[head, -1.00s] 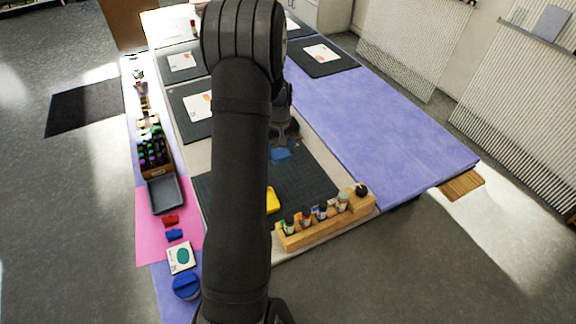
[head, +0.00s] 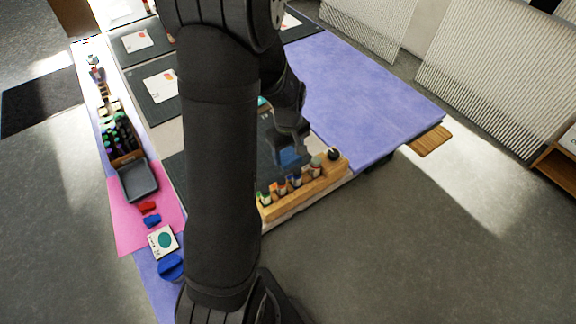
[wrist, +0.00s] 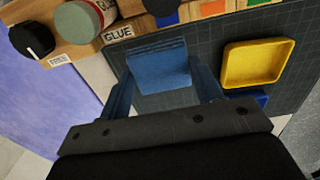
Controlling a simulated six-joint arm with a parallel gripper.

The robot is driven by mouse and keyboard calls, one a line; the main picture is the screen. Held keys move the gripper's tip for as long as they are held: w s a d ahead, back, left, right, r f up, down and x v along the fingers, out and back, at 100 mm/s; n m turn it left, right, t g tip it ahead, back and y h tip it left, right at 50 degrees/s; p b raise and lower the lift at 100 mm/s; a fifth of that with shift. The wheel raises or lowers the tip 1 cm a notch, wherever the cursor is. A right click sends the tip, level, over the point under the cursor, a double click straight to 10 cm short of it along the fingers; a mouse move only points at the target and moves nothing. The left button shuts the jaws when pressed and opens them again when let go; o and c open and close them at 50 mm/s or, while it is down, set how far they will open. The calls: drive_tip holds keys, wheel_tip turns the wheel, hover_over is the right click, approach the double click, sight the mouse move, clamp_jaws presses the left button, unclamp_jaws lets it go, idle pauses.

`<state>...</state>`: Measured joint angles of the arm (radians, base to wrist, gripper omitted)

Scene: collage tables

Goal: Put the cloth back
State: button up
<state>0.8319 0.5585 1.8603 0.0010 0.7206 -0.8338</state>
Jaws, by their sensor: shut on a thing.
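My gripper (head: 289,150) is over the near end of the dark cutting mat, close behind the wooden rack. In the wrist view my gripper (wrist: 160,84) is shut on a blue folded piece, which looks like the cloth (wrist: 158,62). The cloth sits between the two blue fingers, its ridged top edge facing the rack. It appears held above the mat, but the gap is hard to judge. In the head view the cloth (head: 291,159) is partly hidden by my gripper, and my arm covers much of the mat.
The wooden rack (head: 310,188) holds several small bottles, with a glue jar (wrist: 78,22) and a black-topped jar (wrist: 32,40) at one end. A yellow tray (wrist: 252,64) lies on the cutting mat (wrist: 291,28) beside the cloth. The purple table surface (head: 360,95) is clear.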

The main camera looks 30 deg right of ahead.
sight(288, 155)
drive_tip(key=shift+f, duration=2.95)
drive_tip(key=shift+f, duration=0.15)
drive_tip(key=o, duration=1)
drive_tip(key=shift+c, duration=0.2)
wheel_tip(288, 155, up, 12)
drive_tip(key=shift+r, duration=0.2)
drive_tip(key=shift+f, duration=0.15)
wheel_tip(288, 155, down, 12)
drive_tip(key=shift+f, duration=0.1)
drive_tip(key=shift+r, duration=1.3)
